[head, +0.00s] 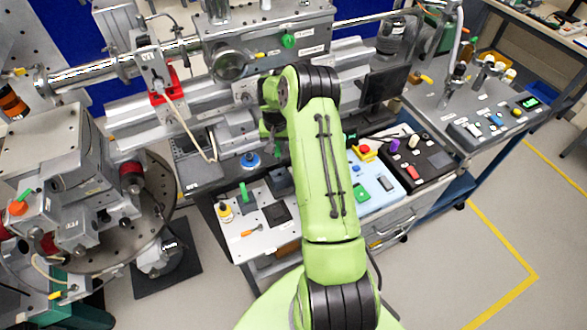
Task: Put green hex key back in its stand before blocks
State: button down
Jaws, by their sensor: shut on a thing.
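My gripper (271,138) points down in front of the rail bench, left of my green forearm. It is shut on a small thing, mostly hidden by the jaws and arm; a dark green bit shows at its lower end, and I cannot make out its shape. A slim green upright piece (243,192) stands on the white board (225,238) below and left of my gripper. A dark block (280,182) stands on the board under the gripper; I cannot tell whether it is the hex key's stand.
On the board are a yellow-and-white bottle (225,213), an orange-handled tool (249,232) and a dark square pad (277,213). A blue knob (250,160) is behind. A light-blue panel (372,185) and black box (420,162) lie right of my arm. A round stage (115,255) stands left.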

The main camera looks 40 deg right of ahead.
notch_tip(320, 180, down, 10)
jog(key=shift+s+r, duration=0.1)
jog(key=shift+f, duration=0.3)
jog(key=c, duration=1)
grip_release()
jog(key=shift+r, duration=0.1)
